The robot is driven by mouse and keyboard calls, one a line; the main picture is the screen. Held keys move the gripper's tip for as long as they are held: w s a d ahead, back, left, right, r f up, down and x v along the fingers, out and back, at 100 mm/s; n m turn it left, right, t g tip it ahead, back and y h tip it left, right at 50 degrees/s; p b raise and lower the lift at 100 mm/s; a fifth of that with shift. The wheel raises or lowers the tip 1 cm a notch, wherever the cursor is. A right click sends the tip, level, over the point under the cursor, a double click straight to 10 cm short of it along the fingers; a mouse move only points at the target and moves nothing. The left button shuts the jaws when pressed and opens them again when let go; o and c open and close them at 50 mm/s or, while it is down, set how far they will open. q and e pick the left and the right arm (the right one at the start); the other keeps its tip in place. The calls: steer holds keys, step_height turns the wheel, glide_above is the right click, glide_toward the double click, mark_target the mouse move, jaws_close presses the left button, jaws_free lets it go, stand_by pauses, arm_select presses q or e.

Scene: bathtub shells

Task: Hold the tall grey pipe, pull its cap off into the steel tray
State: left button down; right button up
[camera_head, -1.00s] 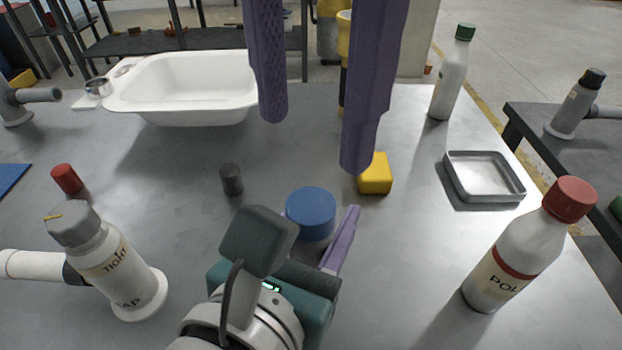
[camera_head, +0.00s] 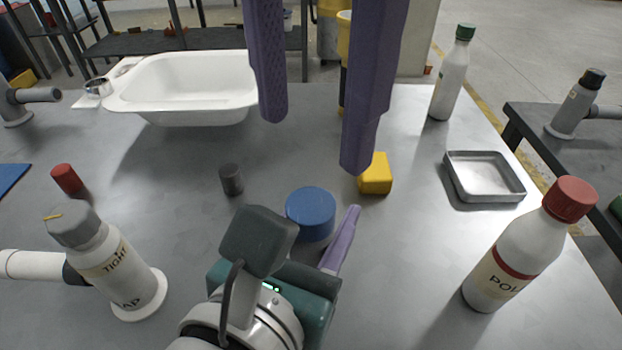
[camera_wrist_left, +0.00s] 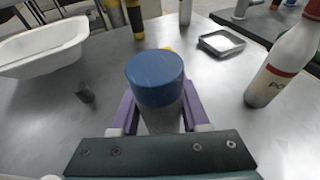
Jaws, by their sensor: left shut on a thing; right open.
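The tall grey pipe (camera_wrist_left: 160,120) stands upright with a wide blue cap (camera_head: 310,212) on top. In the left wrist view the cap (camera_wrist_left: 155,76) sits on the pipe. My left gripper (camera_wrist_left: 158,112) is shut on the pipe below the cap, with a purple finger on each side. In the head view its wrist hides most of the pipe. My right gripper (camera_head: 314,142) hangs down from the top, open and empty, its purple fingers apart, appearing above and beyond the cap. The steel tray (camera_head: 484,200) lies empty at the right; it also shows in the left wrist view (camera_wrist_left: 222,43).
A yellow block (camera_head: 375,175) is just right of the cap. A red-capped bottle (camera_head: 510,255) stands right, a green-capped bottle (camera_head: 449,82) behind. A dark cylinder (camera_head: 231,180), white basin (camera_head: 195,90) and white fitting (camera_head: 115,265) are left. The table before the tray is clear.

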mark_target(311, 204)
steer(key=shift+o, duration=0.2)
steer(key=shift+o, duration=0.7)
step_height(311, 204, down, 8)
steer(key=n, duration=0.6)
steer(key=shift+r, duration=0.1)
jaws_close()
stand_by(0.5)
